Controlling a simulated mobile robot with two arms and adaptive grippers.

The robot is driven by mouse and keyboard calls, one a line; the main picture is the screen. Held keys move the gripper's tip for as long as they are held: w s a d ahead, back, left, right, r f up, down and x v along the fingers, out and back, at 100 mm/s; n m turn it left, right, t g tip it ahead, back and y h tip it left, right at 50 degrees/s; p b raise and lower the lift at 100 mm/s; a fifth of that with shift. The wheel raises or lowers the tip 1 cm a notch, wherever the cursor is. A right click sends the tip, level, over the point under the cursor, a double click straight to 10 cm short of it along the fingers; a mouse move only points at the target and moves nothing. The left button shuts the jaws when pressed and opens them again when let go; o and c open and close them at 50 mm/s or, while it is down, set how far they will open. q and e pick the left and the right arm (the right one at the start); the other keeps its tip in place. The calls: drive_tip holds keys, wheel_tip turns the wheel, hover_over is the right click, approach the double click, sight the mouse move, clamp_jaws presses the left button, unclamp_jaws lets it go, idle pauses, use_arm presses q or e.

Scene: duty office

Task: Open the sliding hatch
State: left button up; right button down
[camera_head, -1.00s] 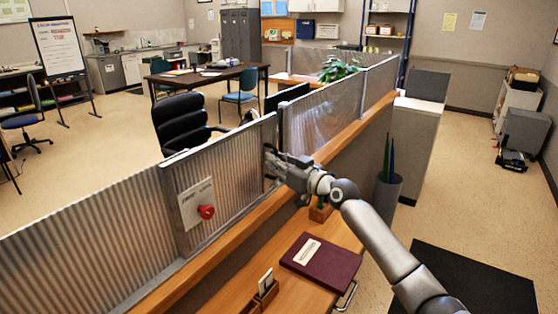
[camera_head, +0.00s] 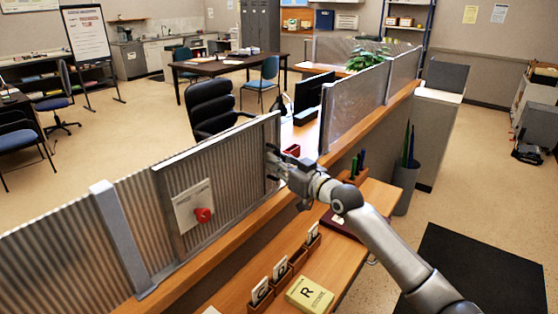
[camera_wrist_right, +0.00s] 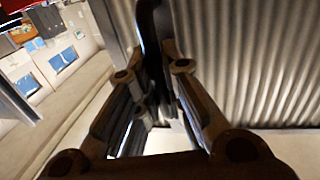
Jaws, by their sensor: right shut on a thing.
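The sliding hatch (camera_head: 235,165) is a ribbed, see-through panel in a metal frame on the counter partition. It bears a white sign (camera_head: 186,207) and a red knob (camera_head: 203,215). A gap stands between its right edge and the neighbouring fixed panel (camera_head: 352,112). My right gripper (camera_head: 273,163) is at the hatch's right edge, shut on a dark upright handle there. In the right wrist view the fingers (camera_wrist_right: 155,62) close around this dark handle (camera_wrist_right: 149,22), beside the ribbed panel; the exact contact is partly hidden. My left gripper is not in view.
The wooden counter (camera_head: 349,203) runs below the partition, with a yellow box (camera_head: 309,294), card holders (camera_head: 280,270) and a dark red folder (camera_head: 340,226), partly behind my arm. A bin (camera_head: 405,183) stands beyond. A post (camera_head: 122,237) stands left of the hatch.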

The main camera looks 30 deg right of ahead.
drive_tip(key=c, duration=1.6)
unclamp_jaws()
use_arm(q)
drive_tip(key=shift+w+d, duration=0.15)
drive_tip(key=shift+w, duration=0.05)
use_arm(e)
drive_tip(key=shift+o, duration=0.4)
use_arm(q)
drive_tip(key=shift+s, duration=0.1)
use_arm(e)
drive_tip(key=s+d, duration=0.2)
drive_tip(key=s, duration=1)
drive_tip(key=shift+d, duration=0.15)
drive_tip(key=shift+w, duration=0.1)
